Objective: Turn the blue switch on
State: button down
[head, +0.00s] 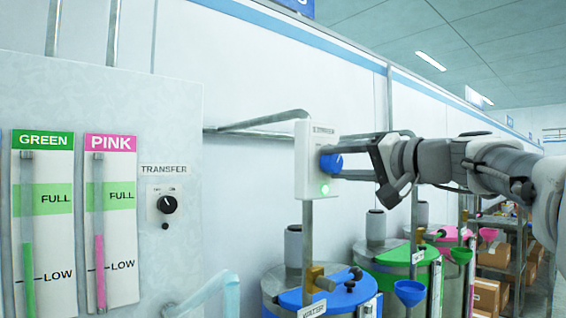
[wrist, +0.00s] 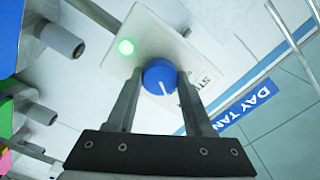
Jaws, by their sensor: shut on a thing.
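The blue switch (head: 331,163) is a round knob on the side of a white box (head: 309,150) mounted on a post. A green light (head: 324,189) glows on the box below the knob. My gripper (head: 372,165) reaches in from the right, with its fingers at the knob. In the wrist view the blue knob (wrist: 160,76) with its white pointer line sits between the two fingertips (wrist: 159,90), and the fingers are shut on it. The green light (wrist: 126,47) is lit there too.
Drums with blue (head: 330,294), green (head: 405,256) and pink lids stand below. A panel at left has GREEN and PINK gauges and a black TRANSFER knob (head: 167,204). A grey rail (head: 255,122) runs along the wall behind the box.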

jog(key=shift+c, duration=1.4)
grip_release()
jog(key=shift+s, duration=0.1)
jog(key=v, duration=1.7)
jog(key=shift+d, duration=0.1)
